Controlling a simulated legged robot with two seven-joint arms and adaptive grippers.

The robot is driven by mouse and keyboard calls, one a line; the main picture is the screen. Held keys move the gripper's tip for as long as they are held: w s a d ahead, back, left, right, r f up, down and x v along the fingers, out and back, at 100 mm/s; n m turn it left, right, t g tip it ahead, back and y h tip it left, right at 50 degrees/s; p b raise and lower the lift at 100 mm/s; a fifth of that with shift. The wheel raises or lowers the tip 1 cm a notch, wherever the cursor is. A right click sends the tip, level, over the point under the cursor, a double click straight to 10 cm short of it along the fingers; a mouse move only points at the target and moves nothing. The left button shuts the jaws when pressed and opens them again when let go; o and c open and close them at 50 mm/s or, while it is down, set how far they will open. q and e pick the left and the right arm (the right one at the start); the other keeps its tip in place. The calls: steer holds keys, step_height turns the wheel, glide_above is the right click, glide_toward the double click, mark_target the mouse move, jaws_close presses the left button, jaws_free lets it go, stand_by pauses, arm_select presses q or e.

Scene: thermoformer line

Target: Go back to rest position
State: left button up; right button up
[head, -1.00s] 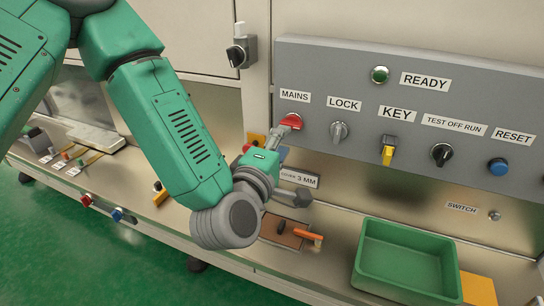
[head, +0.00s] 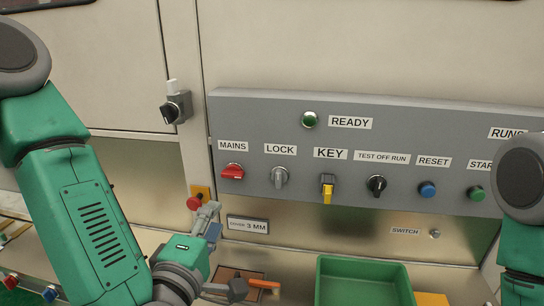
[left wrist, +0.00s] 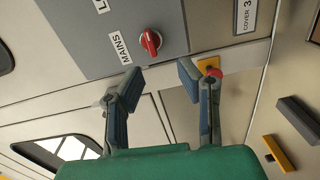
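My left gripper (head: 224,250) is low in front of the machine, below the control panel (head: 300,115). Its two fingers stand apart with nothing between them, as the left wrist view (left wrist: 162,84) shows. The red MAINS knob (head: 232,171) is on the panel above the gripper, clear of the fingers. It also shows in the left wrist view (left wrist: 151,41), beyond the fingers. Part of my right arm shows at the right edge of the head view; its gripper is out of the picture.
The panel also carries a grey LOCK knob (head: 279,177), a yellow key (head: 327,190) and several buttons. A red button on a yellow plate (head: 195,203) is close by the left fingers. A green bin (head: 362,266) and an orange-handled tool (head: 264,284) are on the ledge below.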

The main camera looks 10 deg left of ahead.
arm_select(q)
steer(key=s+a+f+m+g+h+b, duration=0.15)
steer(key=s+f+m+g, duration=0.3)
steer(key=f, duration=0.85)
steer(key=s+f+m+g+b, duration=0.35)
steer(key=f+m, duration=0.25)
steer(key=f, duration=0.8)
steer(key=s+a+f+m+g+y+b, duration=0.2)
steer(key=s+a+f+m+g, duration=0.5)
steer(key=s+f, duration=0.7)
steer(key=s+a+g+b, duration=0.1)
steer(key=s+a+g, duration=0.1)
steer(key=a, duration=0.1)
steer(key=shift+a, duration=0.2)
steer(key=shift+y, duration=0.25)
